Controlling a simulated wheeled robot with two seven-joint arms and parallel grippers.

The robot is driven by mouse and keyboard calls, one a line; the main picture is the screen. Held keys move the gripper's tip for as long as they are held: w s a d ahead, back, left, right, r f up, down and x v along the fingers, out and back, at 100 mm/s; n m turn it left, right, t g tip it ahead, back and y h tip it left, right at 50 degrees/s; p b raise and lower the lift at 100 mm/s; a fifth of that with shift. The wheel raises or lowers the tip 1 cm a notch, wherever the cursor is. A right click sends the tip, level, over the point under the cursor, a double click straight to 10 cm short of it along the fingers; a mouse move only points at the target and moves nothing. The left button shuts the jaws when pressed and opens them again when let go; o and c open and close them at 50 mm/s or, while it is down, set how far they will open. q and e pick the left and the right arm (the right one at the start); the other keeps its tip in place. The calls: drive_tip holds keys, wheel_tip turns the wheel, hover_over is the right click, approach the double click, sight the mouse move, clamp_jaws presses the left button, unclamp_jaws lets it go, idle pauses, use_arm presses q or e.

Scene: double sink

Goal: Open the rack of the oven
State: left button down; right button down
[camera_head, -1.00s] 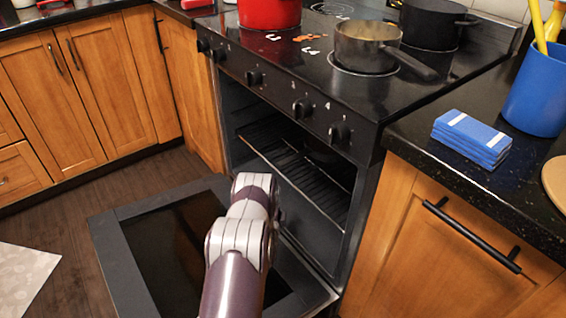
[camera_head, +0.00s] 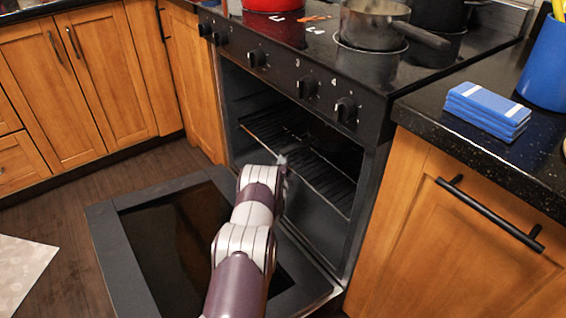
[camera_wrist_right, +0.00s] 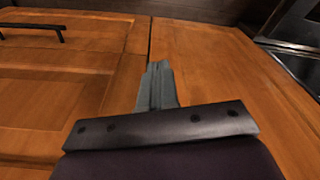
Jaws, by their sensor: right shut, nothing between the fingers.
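The oven (camera_head: 225,95) stands open, with its door (camera_head: 130,260) folded down flat in front of it. The wire rack (camera_head: 325,178) sits inside the dark oven cavity. My left gripper (camera_head: 282,160) is at the front edge of the rack, above the open door. It is small and partly hidden behind my left wrist, so whether it touches the rack or is open or shut is unclear. My right gripper (camera_wrist_right: 158,72) is shut and empty in the right wrist view, in front of wooden cabinet fronts.
Pots, including a saucepan (camera_head: 375,25) and a red pot (camera_head: 270,4), stand on the cooktop. A wooden cabinet with a black handle (camera_head: 490,215) flanks the oven's right side.

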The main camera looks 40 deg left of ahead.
use_arm(q)
drive_tip(key=shift+s, duration=0.1)
drive_tip(key=s+a+p, duration=0.3)
drive_tip(key=s+p, duration=0.1)
drive_tip(key=s, duration=0.8)
drive_tip(key=s+a+p, duration=0.3)
drive_tip(key=s+a, duration=0.1)
drive_tip(key=s, duration=0.8)
drive_tip(key=shift+p, duration=0.35)
drive_tip(key=c, duration=1.2)
unclamp_jaws()
drive_tip(key=shift+o, duration=0.2)
drive_tip(key=p+v, duration=0.3)
drive_tip(key=v, duration=0.9)
drive_tip(key=shift+s+d, duration=0.2)
drive_tip(key=shift+s, duration=0.15)
